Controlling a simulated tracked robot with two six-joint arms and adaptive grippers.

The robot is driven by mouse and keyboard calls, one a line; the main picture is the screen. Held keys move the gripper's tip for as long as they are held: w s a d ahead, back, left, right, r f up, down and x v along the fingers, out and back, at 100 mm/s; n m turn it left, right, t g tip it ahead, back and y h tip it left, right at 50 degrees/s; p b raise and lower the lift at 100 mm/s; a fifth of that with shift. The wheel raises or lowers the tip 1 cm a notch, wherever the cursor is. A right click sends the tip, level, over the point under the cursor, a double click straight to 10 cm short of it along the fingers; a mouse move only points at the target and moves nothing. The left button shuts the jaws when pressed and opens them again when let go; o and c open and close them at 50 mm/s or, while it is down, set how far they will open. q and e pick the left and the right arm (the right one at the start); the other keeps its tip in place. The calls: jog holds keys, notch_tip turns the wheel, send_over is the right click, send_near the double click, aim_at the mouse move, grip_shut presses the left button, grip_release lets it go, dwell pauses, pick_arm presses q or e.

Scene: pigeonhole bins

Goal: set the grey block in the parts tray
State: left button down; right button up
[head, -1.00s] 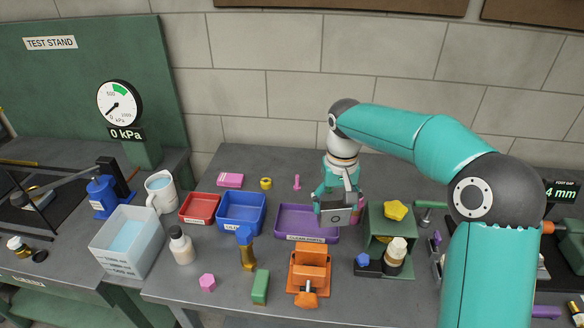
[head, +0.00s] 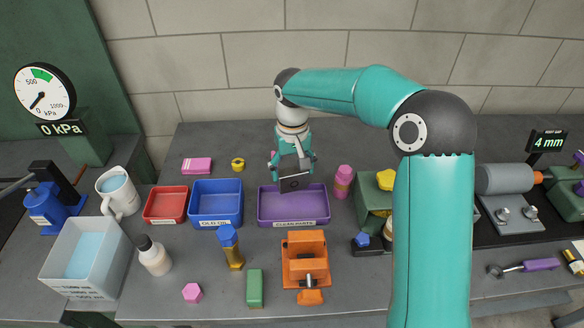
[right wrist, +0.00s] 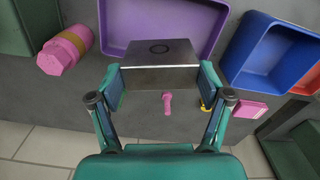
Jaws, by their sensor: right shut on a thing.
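The grey block (head: 296,183) is a dark metal box with a ring mark on one face. My right gripper (head: 292,170) is shut on it, its two fingers on opposite sides in the right wrist view (right wrist: 162,80). The parts tray is the purple tray (head: 270,219) labelled "CLEAN PARTS"; it also shows in the right wrist view (right wrist: 112,22). The block is over the back rim of the tray, and appears raised; its exact height is hard to tell. My left gripper is not in view.
The blue tray (head: 197,218) and red tray (head: 149,217) stand left of the purple one. A pink bottle-like part (head: 342,180) stands close on its right. An orange vise (head: 303,244) is in front. A small pink part (right wrist: 167,103) lies behind the tray.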

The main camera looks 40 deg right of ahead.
aim_at(293, 190)
jog(key=shift+f+b, duration=2.45)
jog(key=shift+f, duration=1)
jog(key=shift+f+b, duration=0.35)
jog(key=shift+f, duration=0.1)
jog(key=o, duration=1.2)
jog(key=shift+s, duration=0.1)
jog(key=shift+r, duration=0.15)
jog(key=shift+r+p, duration=3.7)
jog(key=shift+r, duration=0.7)
jog(key=shift+f, duration=0.1)
